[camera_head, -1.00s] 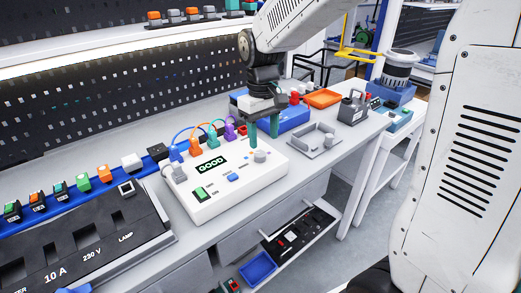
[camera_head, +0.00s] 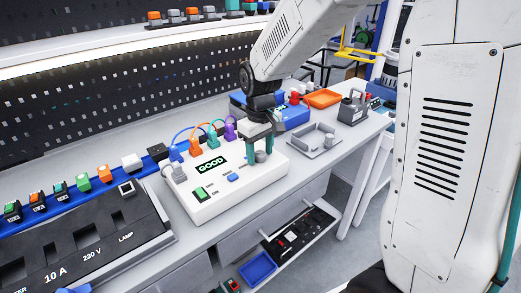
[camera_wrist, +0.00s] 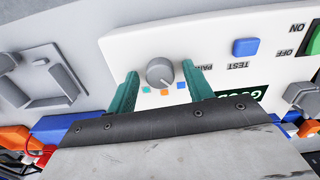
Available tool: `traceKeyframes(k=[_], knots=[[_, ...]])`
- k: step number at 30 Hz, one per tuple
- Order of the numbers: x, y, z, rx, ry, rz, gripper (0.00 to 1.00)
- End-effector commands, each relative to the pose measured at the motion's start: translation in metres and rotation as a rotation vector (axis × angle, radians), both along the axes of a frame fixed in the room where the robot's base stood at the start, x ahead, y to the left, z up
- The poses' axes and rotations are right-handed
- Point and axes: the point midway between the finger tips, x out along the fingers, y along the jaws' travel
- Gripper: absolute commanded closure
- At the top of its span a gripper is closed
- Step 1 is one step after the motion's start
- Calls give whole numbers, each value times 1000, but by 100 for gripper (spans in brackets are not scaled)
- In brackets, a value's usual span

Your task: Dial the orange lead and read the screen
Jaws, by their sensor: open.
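The white tester (camera_head: 248,181) sits on the bench, its screen (camera_head: 211,167) reading GOOD. The orange lead's plug (camera_head: 196,145) stands at the tester's back edge between blue and teal plugs. My gripper (camera_head: 259,149) is open, pointing down over the tester, its teal fingers on either side of the grey knob (camera_wrist: 160,72). A small gap shows between knob and fingers in the wrist view. Blue, orange and teal marks lie beside the knob; its exact setting is hard to tell. A finger partly hides the screen in the wrist view.
The blue TEST button (camera_wrist: 245,47) and green switch (camera_head: 201,193) are on the tester top. A purple plug (camera_head: 229,129) stands close behind my gripper. A grey holder (camera_head: 314,141) is to the right, a black panel (camera_head: 90,240) to the left.

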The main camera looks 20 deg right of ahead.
Motion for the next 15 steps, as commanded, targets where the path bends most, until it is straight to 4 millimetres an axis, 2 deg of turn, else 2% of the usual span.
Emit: traceKeyframes(k=[1, 5, 15], knots=[[0, 0, 0, 0, 0, 0, 57], [0, 0, 0, 0, 0, 0, 93], [0, 0, 1, 0, -1, -33, 93]])
